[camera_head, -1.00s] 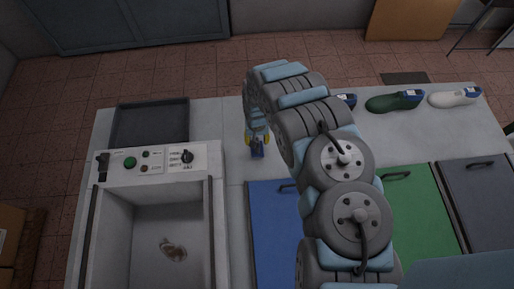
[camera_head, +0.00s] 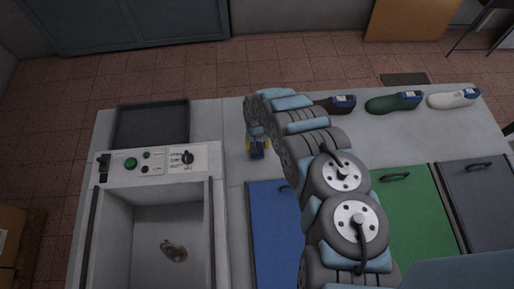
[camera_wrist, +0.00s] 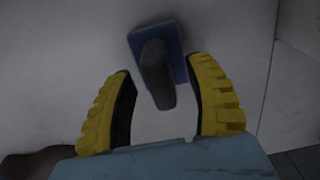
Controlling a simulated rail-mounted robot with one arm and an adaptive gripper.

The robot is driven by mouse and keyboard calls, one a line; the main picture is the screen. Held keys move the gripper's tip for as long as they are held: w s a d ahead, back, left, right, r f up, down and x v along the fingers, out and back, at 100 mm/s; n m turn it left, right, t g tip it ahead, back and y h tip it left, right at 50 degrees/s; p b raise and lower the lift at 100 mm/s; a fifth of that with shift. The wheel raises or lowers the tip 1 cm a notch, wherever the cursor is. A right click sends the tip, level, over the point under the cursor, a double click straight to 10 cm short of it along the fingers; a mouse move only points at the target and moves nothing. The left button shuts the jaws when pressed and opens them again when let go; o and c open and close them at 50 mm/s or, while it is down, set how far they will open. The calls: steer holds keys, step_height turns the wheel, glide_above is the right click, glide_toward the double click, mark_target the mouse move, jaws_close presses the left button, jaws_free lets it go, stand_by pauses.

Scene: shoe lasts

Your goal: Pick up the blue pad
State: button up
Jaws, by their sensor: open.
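The blue pad (camera_wrist: 171,36) has a dark grey handle (camera_wrist: 157,77) and lies on the pale table top in the wrist view. My gripper (camera_wrist: 162,80) is open, with its two yellow, ridged fingers on either side of the handle's near end. The fingers appear apart from the handle. In the head view the blue pad (camera_head: 257,154) shows as a small dark blue patch just below my gripper (camera_head: 257,141). My arm hides part of that area.
A dark tray (camera_head: 150,124) and a machine with an open basin (camera_head: 145,235) stand left. Blue (camera_head: 270,230) and green (camera_head: 410,215) panels with handles lie in front. Brown (camera_head: 335,104), green (camera_head: 393,102) and white (camera_head: 453,98) shoe lasts stand at the back right.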

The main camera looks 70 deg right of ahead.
steer(key=shift+f, duration=1)
steer(key=shift+a, duration=0.1)
jaws_close()
